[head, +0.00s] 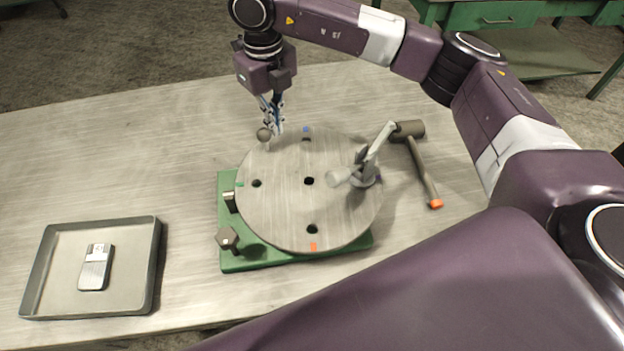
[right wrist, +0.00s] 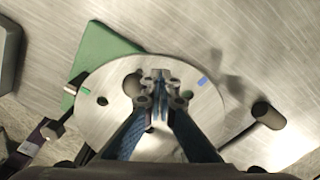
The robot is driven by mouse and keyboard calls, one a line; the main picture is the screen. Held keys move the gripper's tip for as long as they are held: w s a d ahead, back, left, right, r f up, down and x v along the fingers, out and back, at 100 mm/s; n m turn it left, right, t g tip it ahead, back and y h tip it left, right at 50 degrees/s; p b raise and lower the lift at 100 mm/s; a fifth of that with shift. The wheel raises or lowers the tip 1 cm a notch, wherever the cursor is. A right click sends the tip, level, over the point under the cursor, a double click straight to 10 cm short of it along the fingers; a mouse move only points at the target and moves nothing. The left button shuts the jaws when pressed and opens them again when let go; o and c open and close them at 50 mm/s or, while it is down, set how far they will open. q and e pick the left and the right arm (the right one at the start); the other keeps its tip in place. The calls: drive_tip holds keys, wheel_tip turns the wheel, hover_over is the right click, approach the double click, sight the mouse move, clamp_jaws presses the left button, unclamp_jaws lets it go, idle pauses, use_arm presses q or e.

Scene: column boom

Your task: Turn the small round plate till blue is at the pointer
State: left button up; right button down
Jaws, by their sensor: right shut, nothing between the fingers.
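The small round plate (head: 285,213) is a grey metal disc on a green base (head: 232,262). Its blue mark (head: 306,129) is at the far edge; the green mark (head: 239,184) is at the left and the orange mark (head: 313,246) at the near edge. A small pale-topped block (head: 229,201), seemingly the pointer, stands at the left edge, close to the green mark. A ball-topped knob (head: 263,134) rises at the plate's far left. My right gripper (head: 276,130) is shut and empty, just right of the knob. The blue mark also shows in the right wrist view (right wrist: 203,81). My left gripper is not in view.
A grey clamp-like fitting (head: 362,172) stands on the plate's right side. A mallet (head: 421,165) with an orange handle end lies right of it. A dark knob (head: 227,238) is at the base's near left. A tray (head: 157,262) holds a small grey device (head: 95,268).

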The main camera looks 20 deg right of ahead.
sight(262, 129)
drive_tip(key=shift+s+a, duration=0.1)
drive_tip(key=shift+a, duration=0.55)
drive_tip(key=shift+s+a, duration=0.3)
drive_tip(key=shift+a, duration=0.45)
drive_tip(key=shift+a, duration=0.1)
drive_tip(key=shift+s+a+b, duration=0.3)
drive_tip(key=shift+s+a, duration=0.1)
drive_tip(key=shift+a, duration=0.35)
drive_tip(key=shift+s+a, duration=0.5)
drive_tip(key=shift+a, duration=0.2)
